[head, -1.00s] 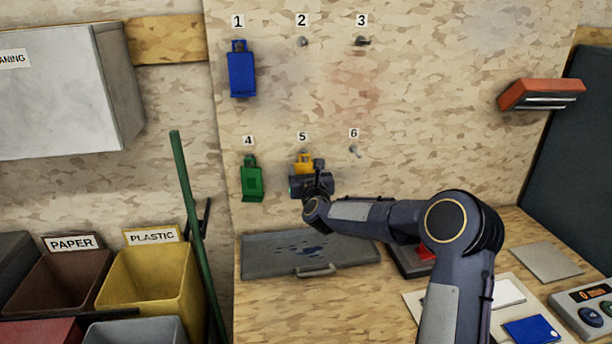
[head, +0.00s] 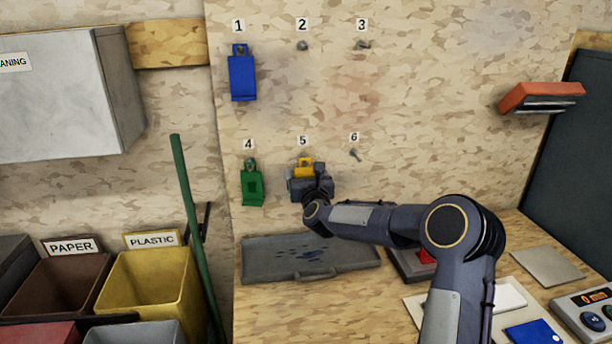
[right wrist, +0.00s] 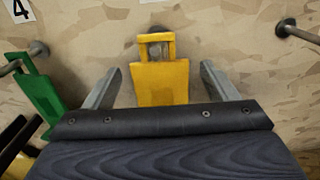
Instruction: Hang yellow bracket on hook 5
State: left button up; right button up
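The yellow bracket (head: 304,166) is at hook 5 on the wall board, under the label 5. In the right wrist view the yellow bracket (right wrist: 161,84) is upright, and the round end of hook 5 (right wrist: 157,47) shows inside its top loop. My right gripper (head: 308,177) is in front of the bracket's lower part. In the right wrist view my right gripper (right wrist: 160,80) is open, one finger on each side of the bracket with a gap at both sides. The bracket's lower end is hidden behind the gripper. My left gripper is not in view.
A green bracket (head: 252,187) hangs at hook 4, close to the left. A blue bracket (head: 242,77) hangs at hook 1. Hooks 2 (head: 302,46), 3 (head: 363,45) and 6 (head: 355,155) are bare. A grey tray (head: 350,258) lies on the bench below.

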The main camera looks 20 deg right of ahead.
jog(key=shift+f, duration=0.1)
jog(key=shift+s, duration=0.2)
jog(key=s+a+r+n+g+y, duration=0.1)
jog(key=s+a+n+y, duration=0.15)
jog(key=s+n, duration=0.4)
jog(key=s+a+r+n+g+y, duration=0.1)
jog(key=s+a+n+y, duration=0.1)
jog(key=s+a+n, duration=0.35)
jog(key=s+a+n+g+y, duration=0.2)
jog(key=s+n, duration=0.4)
jog(key=s, duration=0.3)
jog(key=s+a+f+n+g+y, duration=0.1)
jog(key=s+f+n+g, duration=0.3)
jog(key=s+n, duration=0.5)
jog(key=s+a+f+n+g, duration=0.2)
jog(key=s+f+n, duration=0.3)
jog(key=s+n, duration=0.5)
jog(key=s+g, duration=0.1)
jog(key=s, duration=0.7)
jog(key=shift+a+g+y+p, duration=0.35)
jog(key=shift+a+g+p, duration=0.05)
jog(key=shift+s, duration=0.1)
